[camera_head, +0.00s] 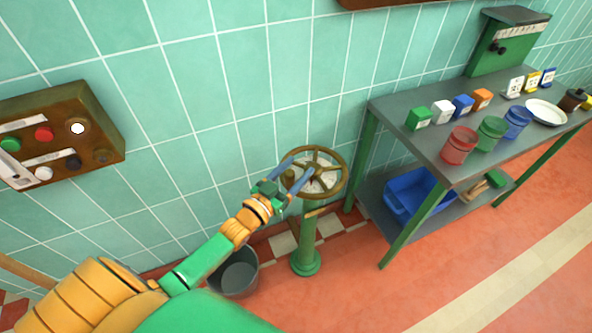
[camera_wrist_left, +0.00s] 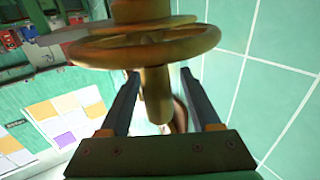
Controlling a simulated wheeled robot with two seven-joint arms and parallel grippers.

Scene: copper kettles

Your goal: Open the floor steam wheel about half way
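The floor steam wheel (camera_head: 342,181) is a brass, spoked handwheel lying nearly flat on top of a green floor pedestal (camera_head: 306,262). A pale dial shows under its spokes. An upright brass handle (camera_head: 290,175) stands on the rim's left side. My left gripper (camera_head: 302,165) reaches the wheel from the lower left, its two blue-grey fingers spread either side of that handle. In the left wrist view the handle (camera_wrist_left: 156,95) sits between the open fingers with a gap visible on both sides, and the wheel rim (camera_wrist_left: 90,50) crosses beyond. My right gripper is out of view.
A grey bucket (camera_head: 236,272) stands on the floor left of the pedestal. A green-legged table (camera_head: 425,150) with coloured boxes and jars stands to the right, a blue bin (camera_head: 413,195) on its lower shelf. A button panel (camera_head: 60,130) is on the tiled wall at left.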

